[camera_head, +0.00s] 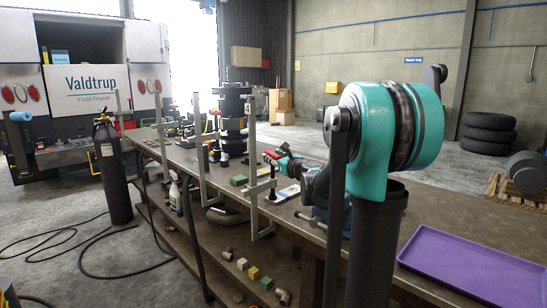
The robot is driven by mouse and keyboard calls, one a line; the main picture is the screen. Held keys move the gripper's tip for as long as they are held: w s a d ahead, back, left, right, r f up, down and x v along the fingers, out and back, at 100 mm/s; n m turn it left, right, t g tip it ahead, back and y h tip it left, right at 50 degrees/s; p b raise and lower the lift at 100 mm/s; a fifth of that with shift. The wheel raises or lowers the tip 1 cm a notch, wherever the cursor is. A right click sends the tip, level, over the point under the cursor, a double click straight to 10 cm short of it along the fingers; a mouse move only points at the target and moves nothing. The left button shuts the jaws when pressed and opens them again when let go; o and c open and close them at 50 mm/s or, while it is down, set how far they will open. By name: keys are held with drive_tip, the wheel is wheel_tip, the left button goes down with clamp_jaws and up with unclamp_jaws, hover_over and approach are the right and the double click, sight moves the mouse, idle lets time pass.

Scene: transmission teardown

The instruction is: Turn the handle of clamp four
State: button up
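Several tall grey bar clamps stand along the front edge of the long workbench (400,228). The nearest clamp (251,178) has a dark screw handle (272,184) hanging on its right side. Another clamp (199,150) stands to its left, and more (160,127) stand farther down the bench. No clamp number is readable, so I cannot tell which is clamp four. My arm's large teal joint fills the right foreground. A small teal and red part (279,156) beyond the nearest clamp may be my gripper. Its fingers are too small and partly hidden to tell open from shut.
A purple tray (472,270) lies on the near right of the bench. A stack of dark round parts (233,118) stands farther back. A black cylinder (112,170) and loose hoses (70,240) are on the floor at left. Coloured blocks (253,272) lie on the lower shelf.

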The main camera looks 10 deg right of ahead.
clamp_jaws()
drive_tip(key=shift+n+g+y, duration=0.3)
drive_tip(key=shift+n+y, duration=0.2)
drive_tip(key=shift+y, duration=0.2)
unclamp_jaws()
drive_tip(key=v, duration=0.7)
drive_tip(key=shift+s+d, duration=0.2)
drive_tip(key=shift+s, duration=0.05)
